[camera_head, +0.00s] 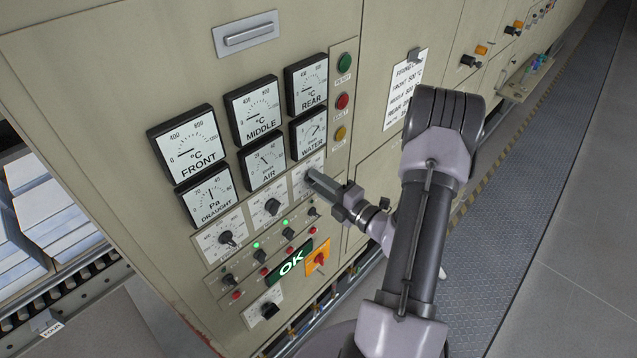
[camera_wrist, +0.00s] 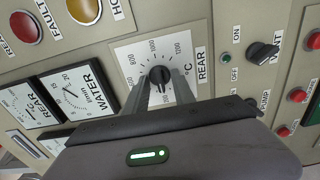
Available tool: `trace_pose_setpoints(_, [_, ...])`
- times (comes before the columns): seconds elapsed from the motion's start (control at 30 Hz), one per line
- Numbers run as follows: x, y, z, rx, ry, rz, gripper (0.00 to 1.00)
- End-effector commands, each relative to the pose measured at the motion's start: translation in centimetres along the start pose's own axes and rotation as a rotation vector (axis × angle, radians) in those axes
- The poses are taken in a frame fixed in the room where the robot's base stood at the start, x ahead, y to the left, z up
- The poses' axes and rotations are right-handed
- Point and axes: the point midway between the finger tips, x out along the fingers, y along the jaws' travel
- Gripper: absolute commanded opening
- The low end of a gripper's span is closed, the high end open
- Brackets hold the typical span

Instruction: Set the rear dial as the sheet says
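The rear dial (camera_wrist: 160,76) is a black knob on a white scale plate labelled REAR °C in the wrist view. Its plate (camera_head: 303,178) shows in the head view, with the knob hidden behind my gripper. My gripper (camera_head: 312,176) is at this dial. In the wrist view the fingers (camera_wrist: 163,80) stand apart on either side of the knob, with a slight gap seeming to show. The pointer's exact setting is too small to read. The sheet (camera_head: 405,88) hangs right of the gauges, with FRONT, MIDDLE and REAR lines; my arm partly covers it, and the rear value is not fully legible.
The middle dial (camera_head: 272,207) and front dial (camera_head: 227,238) sit left of the rear dial. Lamps (camera_head: 342,101) line the right. Open floor (camera_head: 575,255) lies to the right.

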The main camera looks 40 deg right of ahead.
Motion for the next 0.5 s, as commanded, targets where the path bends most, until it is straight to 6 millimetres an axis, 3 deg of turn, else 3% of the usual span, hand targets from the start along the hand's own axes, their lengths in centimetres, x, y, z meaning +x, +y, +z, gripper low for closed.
trace_pose_setpoints(0.17, [-0.3, 0.0, 0.0, 0.000, -0.001, 0.000, 0.31])
trace_pose_setpoints(0.27, [-1.5, -0.2, 0.1, -0.001, -0.003, 0.000, 0.31])
trace_pose_setpoints(0.5, [-8.6, -0.4, 0.3, -0.001, -0.010, 0.000, 0.31])
